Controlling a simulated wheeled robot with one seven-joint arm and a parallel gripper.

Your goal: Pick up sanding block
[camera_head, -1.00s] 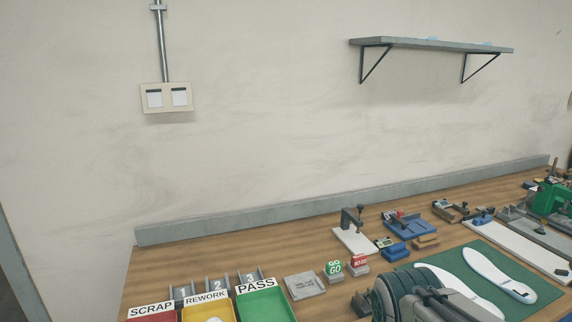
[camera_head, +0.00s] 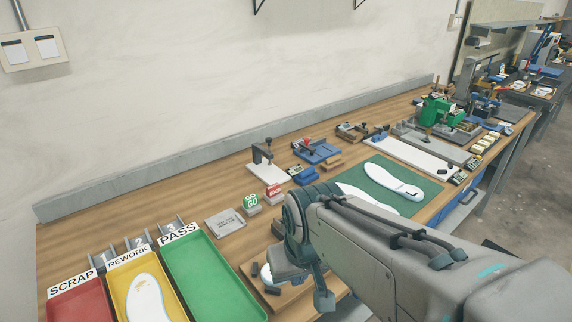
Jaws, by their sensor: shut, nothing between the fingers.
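A small tan-brown block (camera_head: 331,163) lies on the bench beside small blue blocks, and it may be the sanding block; it is too small to be sure. My arm reaches in from the lower right. My gripper (camera_head: 290,268) is at the arm's end, low over the near side of the bench, shut and holding nothing. Its fingertips are hard to make out. It is well in front of the tan block and apart from it.
Green (camera_head: 215,278), yellow (camera_head: 143,290) and red (camera_head: 80,302) trays stand at left, with a white insole in the yellow one. A green mat (camera_head: 408,203) with white insoles lies right of centre, partly behind my arm. Fixtures line the back.

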